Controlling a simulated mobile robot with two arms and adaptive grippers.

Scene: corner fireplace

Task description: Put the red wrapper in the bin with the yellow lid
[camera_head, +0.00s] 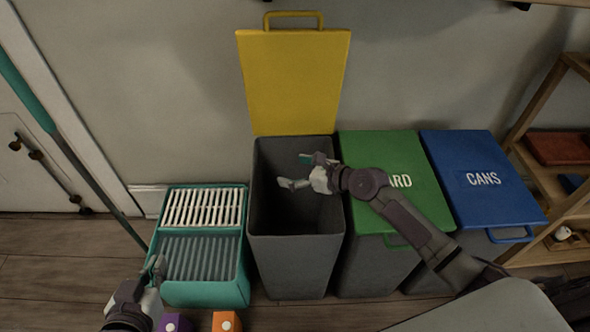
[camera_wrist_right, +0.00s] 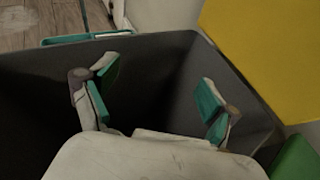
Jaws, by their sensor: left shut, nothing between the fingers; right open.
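The grey bin (camera_head: 295,265) with the yellow lid (camera_head: 293,85) stands open, its lid raised against the wall. My right gripper (camera_head: 293,171) is over the bin's mouth, fingers spread and empty. In the right wrist view the gripper (camera_wrist_right: 158,90) has nothing between its teal pads, with the bin's dark inside (camera_wrist_right: 150,65) beyond them. No red wrapper shows in either view; the bin's floor is dark and partly hidden by the gripper. My left gripper (camera_head: 157,268) is shut and empty at the lower left, by the teal bucket.
A green-lidded bin (camera_head: 385,150) and a blue-lidded bin (camera_head: 480,165) marked CANS stand shut to the right. A teal bucket (camera_head: 238,285) stands left. A wooden shelf (camera_head: 530,110) stands far right.

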